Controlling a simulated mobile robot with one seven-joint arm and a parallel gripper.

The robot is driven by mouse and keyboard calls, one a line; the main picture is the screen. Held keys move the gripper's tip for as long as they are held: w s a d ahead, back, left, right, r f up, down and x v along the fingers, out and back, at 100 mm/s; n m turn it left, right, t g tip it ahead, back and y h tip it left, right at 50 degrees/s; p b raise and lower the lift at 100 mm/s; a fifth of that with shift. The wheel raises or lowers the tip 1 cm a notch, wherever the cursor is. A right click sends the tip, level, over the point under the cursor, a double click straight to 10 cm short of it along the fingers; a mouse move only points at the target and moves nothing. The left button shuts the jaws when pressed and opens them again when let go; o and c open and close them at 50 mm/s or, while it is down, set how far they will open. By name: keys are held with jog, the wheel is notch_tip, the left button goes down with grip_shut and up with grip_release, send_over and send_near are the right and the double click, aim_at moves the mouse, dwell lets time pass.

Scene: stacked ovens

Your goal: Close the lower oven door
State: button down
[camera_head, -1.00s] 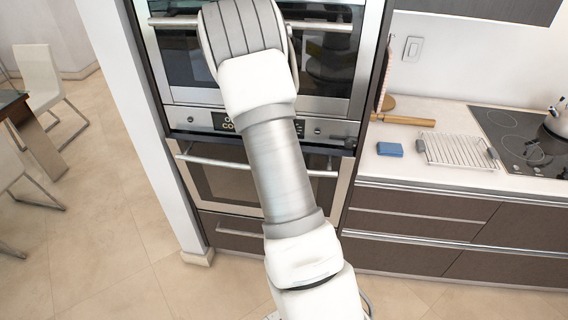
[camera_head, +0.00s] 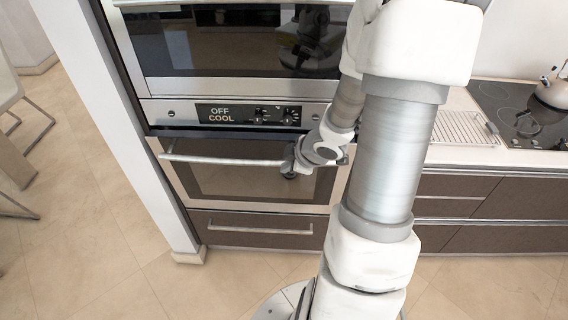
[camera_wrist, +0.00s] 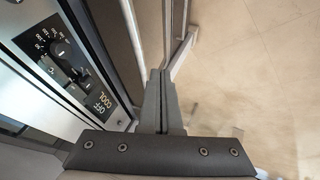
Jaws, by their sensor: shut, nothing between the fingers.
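The lower oven door (camera_head: 255,182) has a dark glass panel, a pale frame and a long bar handle (camera_head: 220,160). It looks slightly ajar, with a dark gap under the control panel. My gripper (camera_head: 292,168) is at the right part of the handle, in front of the door, and hides that part. In the wrist view, my gripper's two fingers (camera_wrist: 160,95) are together with nothing between them. The door handle (camera_wrist: 182,55) shows just beyond the fingertips there. I cannot tell whether the fingers touch the handle or the door.
The upper oven (camera_head: 230,45) is above, with the control panel (camera_head: 235,114) reading OFF and COOL. A drawer (camera_head: 260,228) lies below the lower door. The counter at right holds a wire rack (camera_head: 462,128) and a kettle (camera_head: 553,88).

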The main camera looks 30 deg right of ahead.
aim_at(275, 164)
jog(key=shift+w+d+f+b, duration=0.25)
jog(key=shift+w+f+b, duration=0.25)
jog(key=shift+w+f, duration=0.9)
jog(key=shift+w+d+f+b, duration=0.2)
jog(key=shift+w+f+b, duration=0.3)
jog(key=shift+w+f, duration=0.9)
jog(key=shift+w+d+f+b, duration=0.25)
jog(key=shift+w+f+b, duration=0.25)
jog(key=shift+w+f, duration=0.9)
jog(key=shift+w+r, duration=0.1)
jog(key=shift+r, duration=0.05)
